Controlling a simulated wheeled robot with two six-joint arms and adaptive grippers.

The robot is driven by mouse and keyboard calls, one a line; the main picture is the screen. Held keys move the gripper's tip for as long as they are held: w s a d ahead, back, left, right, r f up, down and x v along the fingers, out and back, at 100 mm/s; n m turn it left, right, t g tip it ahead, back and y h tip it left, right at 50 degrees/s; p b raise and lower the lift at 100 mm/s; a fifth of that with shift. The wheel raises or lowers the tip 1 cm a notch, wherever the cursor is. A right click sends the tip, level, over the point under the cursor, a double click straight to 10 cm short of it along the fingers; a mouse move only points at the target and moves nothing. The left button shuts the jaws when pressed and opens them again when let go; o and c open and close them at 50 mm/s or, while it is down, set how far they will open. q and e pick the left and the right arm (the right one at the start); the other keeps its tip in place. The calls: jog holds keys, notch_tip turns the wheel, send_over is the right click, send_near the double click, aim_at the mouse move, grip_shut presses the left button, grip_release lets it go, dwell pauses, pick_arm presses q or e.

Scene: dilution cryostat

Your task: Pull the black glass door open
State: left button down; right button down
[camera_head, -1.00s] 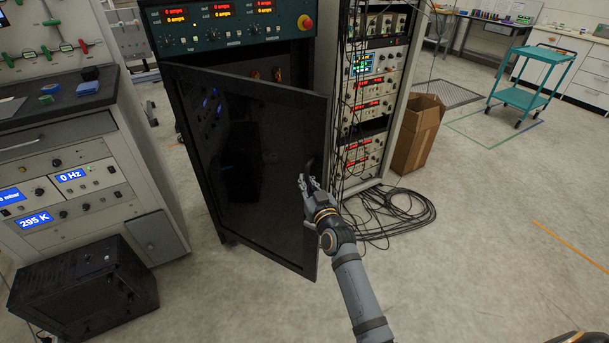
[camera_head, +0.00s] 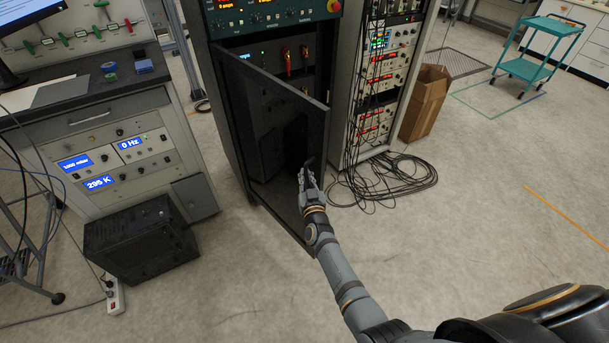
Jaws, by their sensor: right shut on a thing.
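The black glass door (camera_head: 262,135) stands partly open on the dark cabinet (camera_head: 227,110), hinged at its left side. Its free right edge swings out toward me, and red and orange parts show inside the cabinet above it. My right gripper (camera_head: 307,176) is shut at the door's free edge, on the black door handle (camera_head: 310,162), which the fingers mostly hide. My right arm reaches in from the lower right. My left gripper does not show.
An instrument rack (camera_head: 385,90) with hanging cables stands right of the cabinet, with cables coiled on the floor (camera_head: 400,180). A cardboard box (camera_head: 425,102) is beside it. A black box unit (camera_head: 140,238) sits on the floor at left. Floor before the door is clear.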

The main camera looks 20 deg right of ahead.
jog(key=shift+s+f, duration=0.15)
jog(key=shift+f, duration=0.05)
jog(key=c, duration=1.8)
grip_release()
jog(key=shift+o, duration=0.6)
jog(key=shift+s+d+r, duration=0.15)
jog(key=shift+s+r, duration=0.1)
jog(key=shift+w, duration=0.2)
